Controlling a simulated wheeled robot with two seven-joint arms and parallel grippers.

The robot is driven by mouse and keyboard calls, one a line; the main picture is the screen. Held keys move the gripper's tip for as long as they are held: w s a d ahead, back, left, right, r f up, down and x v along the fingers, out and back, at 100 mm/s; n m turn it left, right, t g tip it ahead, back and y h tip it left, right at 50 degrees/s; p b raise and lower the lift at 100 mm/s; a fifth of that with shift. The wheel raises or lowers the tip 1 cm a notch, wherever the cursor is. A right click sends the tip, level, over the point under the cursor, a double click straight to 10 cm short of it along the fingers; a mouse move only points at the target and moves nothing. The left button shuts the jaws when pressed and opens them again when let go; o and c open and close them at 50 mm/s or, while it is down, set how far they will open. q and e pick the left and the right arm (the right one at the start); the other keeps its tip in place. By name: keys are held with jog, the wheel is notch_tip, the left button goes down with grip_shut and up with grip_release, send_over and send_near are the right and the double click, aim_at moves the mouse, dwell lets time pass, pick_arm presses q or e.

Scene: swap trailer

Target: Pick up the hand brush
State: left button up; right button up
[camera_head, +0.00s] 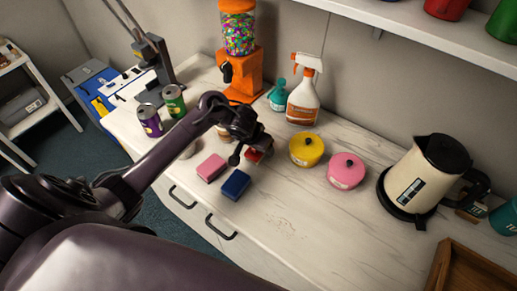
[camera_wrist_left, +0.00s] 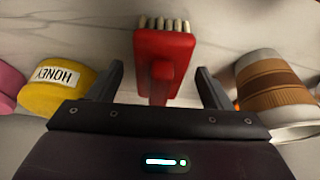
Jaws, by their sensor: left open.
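The hand brush is red with pale bristles. In the left wrist view the brush (camera_wrist_left: 166,58) lies between the two fingers, its handle pointing toward the palm and its bristles away. In the head view only a small red part of the brush (camera_head: 254,156) shows beneath my left gripper (camera_head: 246,152), which hides the rest. In the left wrist view my left gripper (camera_wrist_left: 160,90) is open, with a finger on each side of the handle and visible gaps between. My right gripper is not in view.
A yellow honey pot (camera_head: 306,150) and a pink pot (camera_head: 346,171) stand right of the gripper. A brown-banded cup (camera_wrist_left: 272,92) is close to one finger. Pink (camera_head: 212,168) and blue (camera_head: 235,185) blocks lie near the counter's front edge. A kettle (camera_head: 425,175) stands farther right.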

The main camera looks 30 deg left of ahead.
pick_arm(q)
jog(key=c, duration=1.2)
jog(key=shift+o, duration=0.2)
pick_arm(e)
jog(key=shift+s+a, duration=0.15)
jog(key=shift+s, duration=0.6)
pick_arm(q)
notch_tip(320, 180, up, 8)
jog(key=p, duration=0.4)
jog(key=shift+w+r, duration=0.15)
notch_tip(320, 180, up, 12)
jog(key=p, duration=0.5)
jog(key=shift+s+p, duration=0.2)
jog(key=shift+p, duration=0.1)
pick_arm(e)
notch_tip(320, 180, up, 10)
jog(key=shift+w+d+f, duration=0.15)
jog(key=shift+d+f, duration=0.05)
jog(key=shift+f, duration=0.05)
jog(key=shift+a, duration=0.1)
